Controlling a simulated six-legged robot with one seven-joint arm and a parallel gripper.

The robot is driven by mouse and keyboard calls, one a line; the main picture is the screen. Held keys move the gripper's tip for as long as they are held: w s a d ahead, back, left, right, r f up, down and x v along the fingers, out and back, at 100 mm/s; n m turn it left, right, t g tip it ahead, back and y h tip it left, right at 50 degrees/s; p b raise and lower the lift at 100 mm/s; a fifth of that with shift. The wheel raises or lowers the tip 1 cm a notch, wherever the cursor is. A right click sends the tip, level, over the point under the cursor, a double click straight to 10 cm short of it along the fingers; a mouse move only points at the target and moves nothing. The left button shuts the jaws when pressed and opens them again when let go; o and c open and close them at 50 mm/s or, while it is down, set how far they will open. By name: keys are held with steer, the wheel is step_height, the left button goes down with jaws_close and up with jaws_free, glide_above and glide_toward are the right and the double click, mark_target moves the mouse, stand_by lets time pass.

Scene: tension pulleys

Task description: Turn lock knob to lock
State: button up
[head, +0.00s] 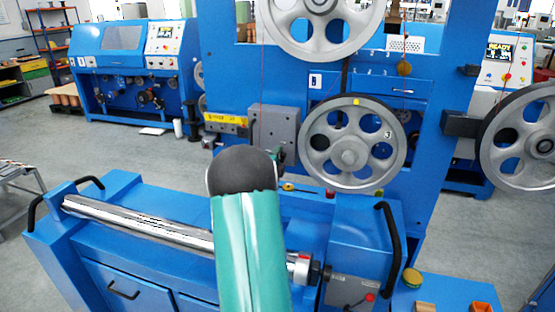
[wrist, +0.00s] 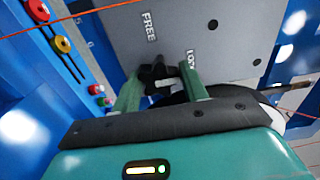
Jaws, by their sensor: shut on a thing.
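The lock knob (wrist: 157,73) is small and black, on a grey plate (wrist: 215,30) marked FREE and LOCK. In the wrist view it sits between the green fingers of my gripper (wrist: 160,86), which is shut on it. The LOCK label is right of the knob, partly covered by the right finger; the FREE label is above it. A short pale bar shows at the knob; I cannot tell which label it points to. In the head view a grey box (head: 272,127) stands on the blue frame just beyond my arm, which hides the knob and most of my gripper.
A spoked pulley (head: 352,145) is right of the grey box, another (head: 318,20) above. Thin red wires cross near my gripper in the wrist view. Red and yellow knobs (wrist: 62,45) line the blue panel at left. A blue bench with a metal roller (head: 140,222) lies below.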

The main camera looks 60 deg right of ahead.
steer(key=shift+a+f, duration=0.1)
steer(key=shift+f, duration=0.1)
stand_by(0.3)
steer(key=o, duration=0.9)
steer(key=shift+o, duration=0.2)
steer(key=shift+r, duration=0.1)
steer(key=s+a, duration=0.2)
steer(key=a, duration=1.1)
steer(key=shift+a, duration=0.3)
